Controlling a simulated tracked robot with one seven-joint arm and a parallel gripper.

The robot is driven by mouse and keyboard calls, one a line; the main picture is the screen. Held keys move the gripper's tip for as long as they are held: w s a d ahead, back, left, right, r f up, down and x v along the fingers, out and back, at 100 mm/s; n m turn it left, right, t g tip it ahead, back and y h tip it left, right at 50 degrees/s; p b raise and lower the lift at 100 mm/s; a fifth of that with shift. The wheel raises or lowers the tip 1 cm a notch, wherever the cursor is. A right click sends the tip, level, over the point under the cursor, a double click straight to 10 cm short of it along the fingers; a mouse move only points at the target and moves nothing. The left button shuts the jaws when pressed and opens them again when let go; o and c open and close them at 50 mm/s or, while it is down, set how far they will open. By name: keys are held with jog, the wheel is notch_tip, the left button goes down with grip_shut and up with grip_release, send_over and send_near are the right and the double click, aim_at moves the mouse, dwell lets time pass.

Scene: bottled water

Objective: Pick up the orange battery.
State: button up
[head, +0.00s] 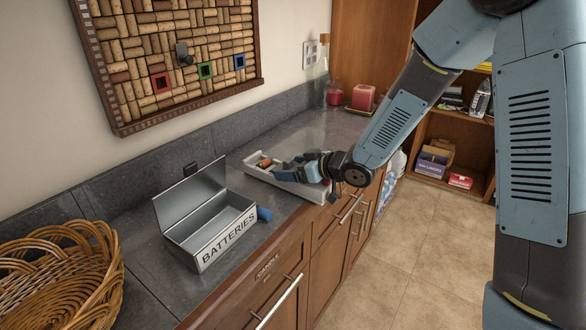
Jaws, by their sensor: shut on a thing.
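The orange battery (265,162) shows as a small orange shape at the left end of the shallow white tray (316,194) on the counter. My gripper (284,168) reaches in from the right, low over the tray, and is shut on the orange battery. The fingers and wrist hide part of the battery and much of the tray's inside. I cannot tell whether the battery is still touching the tray floor.
An open metal box marked BATTERIES (226,239) stands left of the tray, with a blue cylinder (265,214) beside it. A wicker basket (60,275) is at the near left. A red candle (363,97) and a glass bottle (321,85) stand farther back. Counter behind the tray is clear.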

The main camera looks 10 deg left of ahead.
jog(key=o, duration=1.3)
jog(key=shift+d, duration=0.1)
jog(key=v, duration=1.2)
jog(key=shift+s, duration=0.1)
